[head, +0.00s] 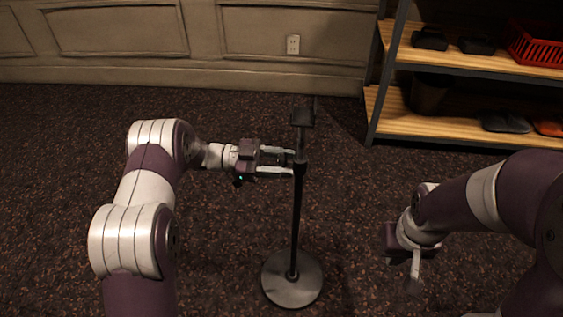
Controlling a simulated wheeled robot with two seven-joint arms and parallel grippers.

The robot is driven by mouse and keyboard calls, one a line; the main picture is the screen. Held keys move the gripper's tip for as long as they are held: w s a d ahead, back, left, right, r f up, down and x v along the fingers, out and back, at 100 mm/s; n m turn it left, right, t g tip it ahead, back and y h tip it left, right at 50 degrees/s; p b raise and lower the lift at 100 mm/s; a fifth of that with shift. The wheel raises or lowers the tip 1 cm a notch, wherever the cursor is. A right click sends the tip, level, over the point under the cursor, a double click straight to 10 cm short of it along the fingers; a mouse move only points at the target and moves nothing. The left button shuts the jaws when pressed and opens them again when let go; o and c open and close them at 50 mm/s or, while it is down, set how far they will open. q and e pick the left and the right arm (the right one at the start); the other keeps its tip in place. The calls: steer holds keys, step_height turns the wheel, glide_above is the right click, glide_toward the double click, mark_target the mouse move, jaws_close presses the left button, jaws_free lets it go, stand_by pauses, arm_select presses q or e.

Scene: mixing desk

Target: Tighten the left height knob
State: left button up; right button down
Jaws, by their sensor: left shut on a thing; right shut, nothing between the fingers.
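A black stand with a thin upright pole (296,225) rises from a round grey base (292,279) on the floor. A small dark head piece (302,118) sits at its top. My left gripper (291,162) reaches in from the left and is shut at the upper part of the pole, where the height knob would be. The knob itself is too small and dark to make out, and the fingers cover that spot. My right gripper (415,270) is shut and empty, pointing down to the right of the stand and apart from it.
A shelf unit (470,131) with wooden boards stands at the back right, holding dark items and a red basket (536,44). A panelled wall (180,45) with an outlet (293,44) runs along the back. The dark carpet around the stand is clear.

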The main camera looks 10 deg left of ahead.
arm_select(q)
steer(key=o, duration=1.1)
steer(key=shift+c, duration=0.2)
steer(key=shift+a, duration=0.1)
steer(key=a+p, duration=0.1)
steer(key=a, duration=1.1)
steer(key=shift+a, duration=0.25)
